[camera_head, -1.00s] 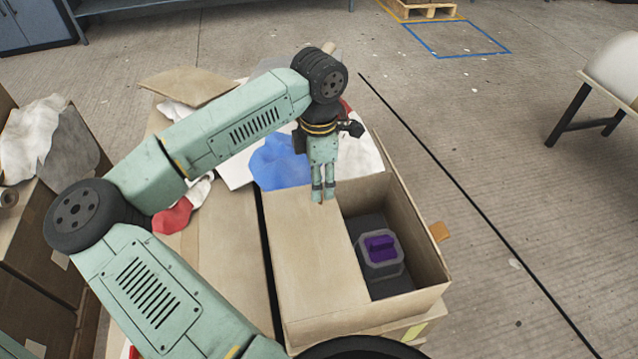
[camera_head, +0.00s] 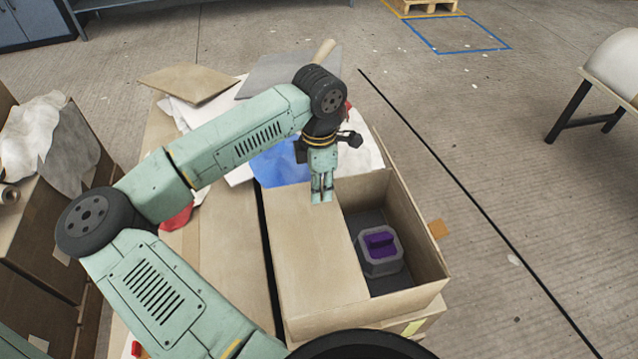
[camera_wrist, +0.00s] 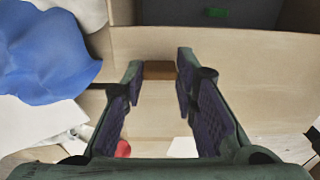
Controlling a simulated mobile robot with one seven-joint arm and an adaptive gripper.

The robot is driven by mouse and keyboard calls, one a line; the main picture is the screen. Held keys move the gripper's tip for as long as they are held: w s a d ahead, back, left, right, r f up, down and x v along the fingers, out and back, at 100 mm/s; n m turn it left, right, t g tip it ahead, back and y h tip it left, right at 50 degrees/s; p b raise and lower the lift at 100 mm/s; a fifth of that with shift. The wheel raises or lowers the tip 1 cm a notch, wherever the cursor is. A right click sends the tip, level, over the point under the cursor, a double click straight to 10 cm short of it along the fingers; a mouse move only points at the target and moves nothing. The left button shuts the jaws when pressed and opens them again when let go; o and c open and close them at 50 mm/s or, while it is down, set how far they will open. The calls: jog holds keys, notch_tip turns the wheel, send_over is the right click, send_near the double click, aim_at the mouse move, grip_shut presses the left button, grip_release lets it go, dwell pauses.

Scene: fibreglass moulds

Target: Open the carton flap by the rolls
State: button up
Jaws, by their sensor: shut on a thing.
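The open-topped cardboard carton (camera_head: 433,290) stands beneath my gripper. Its left flap (camera_head: 310,250) lies flat over the left half of the opening. The wrist view shows a brown tab (camera_wrist: 159,70) between my fingertips, by the flap's edge. My gripper (camera_head: 321,198) points down at the flap's far right corner and is shut on this tab. The tab is hidden behind the fingers in the head view. A grey block with a purple top (camera_head: 380,250) sits inside the uncovered right half of the carton.
An orange tab (camera_head: 438,230) sticks out from the carton's right side. Blue cloth (camera_head: 283,165), paper and a loose cardboard sheet (camera_head: 188,82) lie behind and left.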

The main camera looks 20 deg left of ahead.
grip_shut()
jog(key=shift+a+r+b, duration=0.1)
jog(key=shift+b, duration=0.25)
jog(key=shift+s+a+r+t+h+b, duration=0.15)
jog(key=shift+r+t+h+b, duration=0.2)
jog(key=shift+b, duration=0.25)
jog(key=shift+s+a+r+t+h+b, duration=0.15)
jog(key=shift+r+t+h+b, duration=0.15)
jog(key=shift+h+b, duration=0.25)
jog(key=s+a+r+t+h+b, duration=0.4)
jog(key=a+r+h+b, duration=0.3)
jog(key=b, duration=0.7)
jog(key=shift+s+t+h, duration=0.4)
jog(key=shift+t+h, duration=0.3)
jog(key=shift+t, duration=0.15)
jog(key=shift+a, duration=0.15)
jog(key=o, duration=0.7)
grip_release()
